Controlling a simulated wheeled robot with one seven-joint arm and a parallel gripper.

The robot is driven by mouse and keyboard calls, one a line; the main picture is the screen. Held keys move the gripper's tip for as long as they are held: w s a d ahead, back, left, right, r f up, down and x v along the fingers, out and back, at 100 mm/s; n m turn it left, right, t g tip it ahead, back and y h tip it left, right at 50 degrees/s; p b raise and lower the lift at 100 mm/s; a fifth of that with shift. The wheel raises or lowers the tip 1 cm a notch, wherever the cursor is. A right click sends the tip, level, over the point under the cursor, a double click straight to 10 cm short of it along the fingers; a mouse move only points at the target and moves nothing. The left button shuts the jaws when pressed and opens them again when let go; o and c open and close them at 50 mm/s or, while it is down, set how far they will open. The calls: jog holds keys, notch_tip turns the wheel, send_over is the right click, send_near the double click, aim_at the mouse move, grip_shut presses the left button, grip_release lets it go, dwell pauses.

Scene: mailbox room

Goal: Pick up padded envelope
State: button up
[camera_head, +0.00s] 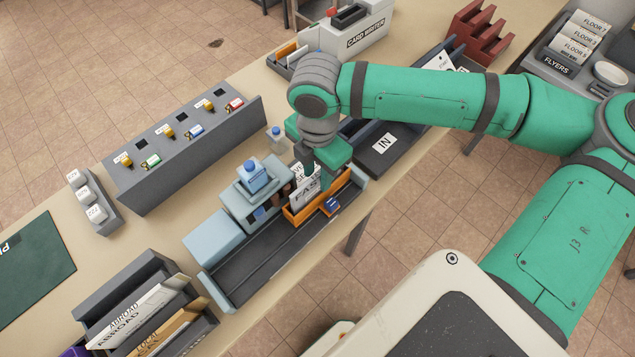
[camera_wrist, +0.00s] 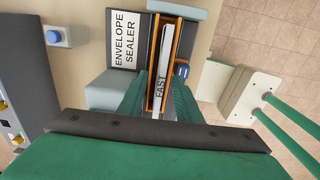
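A white, flat item marked FAST (camera_head: 305,188) stands upright in a narrow orange holder (camera_head: 293,218). It looks like an envelope, but I cannot tell whether it is padded. My gripper (camera_head: 309,172) points down over the holder. In the wrist view my gripper (camera_wrist: 161,88) has a green finger on each side of the white item (camera_wrist: 162,75), with a gap that looks open. The fingers hide part of the item and holder (camera_wrist: 176,40), so contact is unclear.
The holder stands in a dark channel (camera_head: 255,265) beside the blue-grey envelope sealer (camera_head: 215,236). An IN tray (camera_head: 385,150) lies to the right. A sorter marked ABROAD (camera_head: 140,310) is at lower left.

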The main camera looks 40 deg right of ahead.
jog(key=shift+f, duration=0.65)
grip_shut()
jog(key=shift+s+d+r, duration=0.1)
jog(key=shift+r, duration=0.05)
